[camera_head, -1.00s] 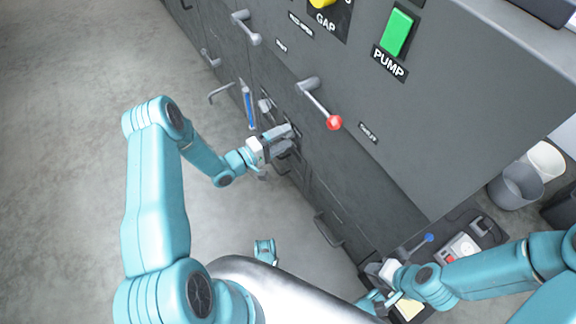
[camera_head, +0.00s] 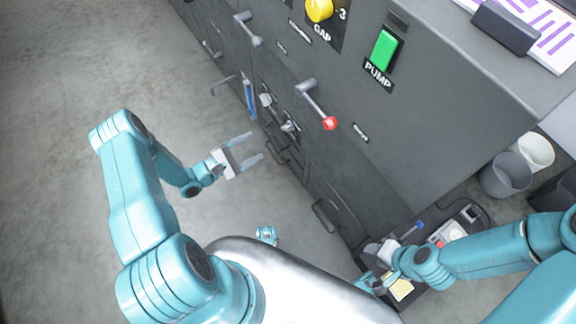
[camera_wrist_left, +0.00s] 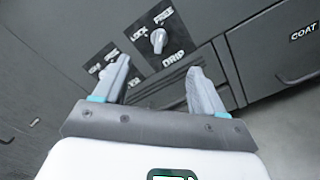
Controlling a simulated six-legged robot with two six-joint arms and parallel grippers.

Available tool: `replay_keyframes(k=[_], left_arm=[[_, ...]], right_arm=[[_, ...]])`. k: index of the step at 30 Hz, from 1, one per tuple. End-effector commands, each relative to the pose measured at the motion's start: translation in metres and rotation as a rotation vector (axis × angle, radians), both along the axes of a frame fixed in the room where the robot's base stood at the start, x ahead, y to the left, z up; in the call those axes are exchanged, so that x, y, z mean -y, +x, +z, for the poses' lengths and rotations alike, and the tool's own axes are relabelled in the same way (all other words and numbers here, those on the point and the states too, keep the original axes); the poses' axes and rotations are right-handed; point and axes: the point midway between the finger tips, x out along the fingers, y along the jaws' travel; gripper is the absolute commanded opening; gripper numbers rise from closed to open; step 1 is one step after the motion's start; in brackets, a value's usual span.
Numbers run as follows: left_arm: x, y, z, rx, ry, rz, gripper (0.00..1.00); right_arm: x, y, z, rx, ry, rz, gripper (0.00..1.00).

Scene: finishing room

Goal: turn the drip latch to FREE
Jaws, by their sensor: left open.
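The drip latch (camera_wrist_left: 158,40) is a small pale knob on a black plate lettered LOCK, FREE and DRIP. In the left wrist view it stands nearly upright between the words LOCK and FREE; I cannot tell for sure which it points to. In the head view it is the lower of two small latches (camera_head: 289,126) on the dark cabinet front. My left gripper (camera_head: 252,147) is open and empty, back from the cabinet, its fingers (camera_wrist_left: 158,75) pointing towards the latch without touching it. My right gripper (camera_head: 378,258) is at the lower right; its fingers are unclear.
A second latch (camera_head: 266,100) sits beside the drip latch, its plate partly hidden by a finger in the wrist view. A red-knobbed lever (camera_head: 318,110) sticks out above. Drawer handles (camera_head: 325,215) project below. Open floor (camera_head: 80,80) lies left. A dark tray (camera_head: 468,215) is near my right arm.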

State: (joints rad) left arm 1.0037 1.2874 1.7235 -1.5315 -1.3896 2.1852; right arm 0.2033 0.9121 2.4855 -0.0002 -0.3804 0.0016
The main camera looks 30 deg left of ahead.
Motion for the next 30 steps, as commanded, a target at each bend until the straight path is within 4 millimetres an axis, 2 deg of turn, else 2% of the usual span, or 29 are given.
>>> replay_keyframes(k=[6,7,8,12,18,24,30], left_arm=[[-0.026,-0.042,0.001,-0.001,0.002,0.005,0.70],[-0.018,-0.032,0.015,0.001,0.038,0.003,0.70],[-0.014,-0.027,0.021,0.001,0.071,0.008,0.70],[0.002,-0.006,0.039,-0.013,0.227,0.027,0.70],[0.031,0.015,0.067,-0.054,0.468,0.008,0.70],[0.064,0.019,0.095,-0.106,0.711,-0.077,0.70],[0.095,0.009,0.120,-0.149,0.918,-0.214,0.70]], right_arm=[[0.000,0.000,0.006,0.000,0.000,0.000,0.43],[0.000,0.000,0.018,-0.001,0.000,0.000,0.43],[0.000,0.000,0.025,0.000,0.000,0.000,0.43],[0.000,0.000,0.047,0.001,0.000,0.000,0.43],[0.000,0.000,0.082,0.000,0.000,0.000,0.43],[0.000,0.000,0.118,0.000,0.000,0.000,0.43],[0.000,0.000,0.149,0.000,0.000,0.000,0.43]])
